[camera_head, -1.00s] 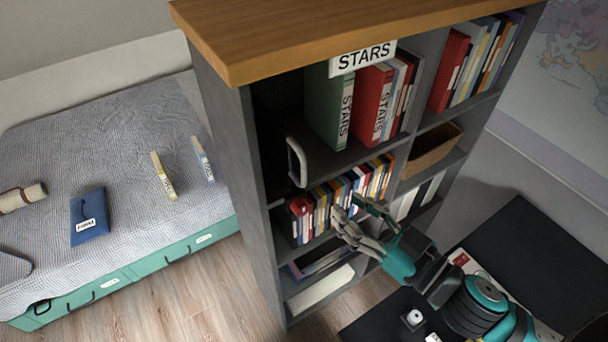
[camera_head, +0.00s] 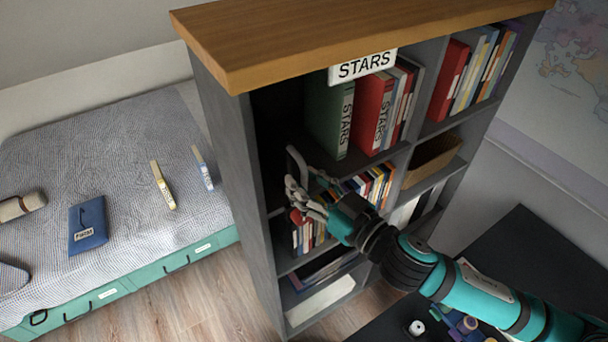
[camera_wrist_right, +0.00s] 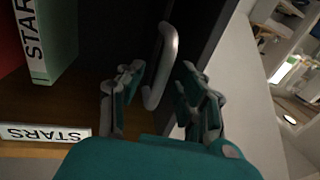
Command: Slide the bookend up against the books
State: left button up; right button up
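The bookend (camera_head: 296,162) is a pale grey loop at the left end of the top shelf (camera_head: 358,165). It also shows in the right wrist view (camera_wrist_right: 169,48). To its right stand the books: a green STARS book (camera_head: 327,115), then a red one (camera_head: 373,112) and thinner ones. A gap separates the bookend from the green book. My right gripper (camera_head: 305,186) is at the shelf front, by the lower part of the bookend. In the right wrist view its fingers (camera_wrist_right: 162,88) are open, one on each side of the loop; contact is unclear. My left gripper is out of view.
A shelf below holds a row of small coloured books (camera_head: 370,185). An upright divider (camera_head: 424,105) closes the bay on the right. A STARS sign (camera_head: 362,66) hangs on the top edge. A bed (camera_head: 120,180) stands left, a dark desk (camera_head: 520,250) right.

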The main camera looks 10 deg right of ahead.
jog(key=shift+w+a, duration=0.2)
jog(key=shift+w, duration=0.05)
grip_shut()
jog(key=shift+f, duration=0.1)
dwell(0.4)
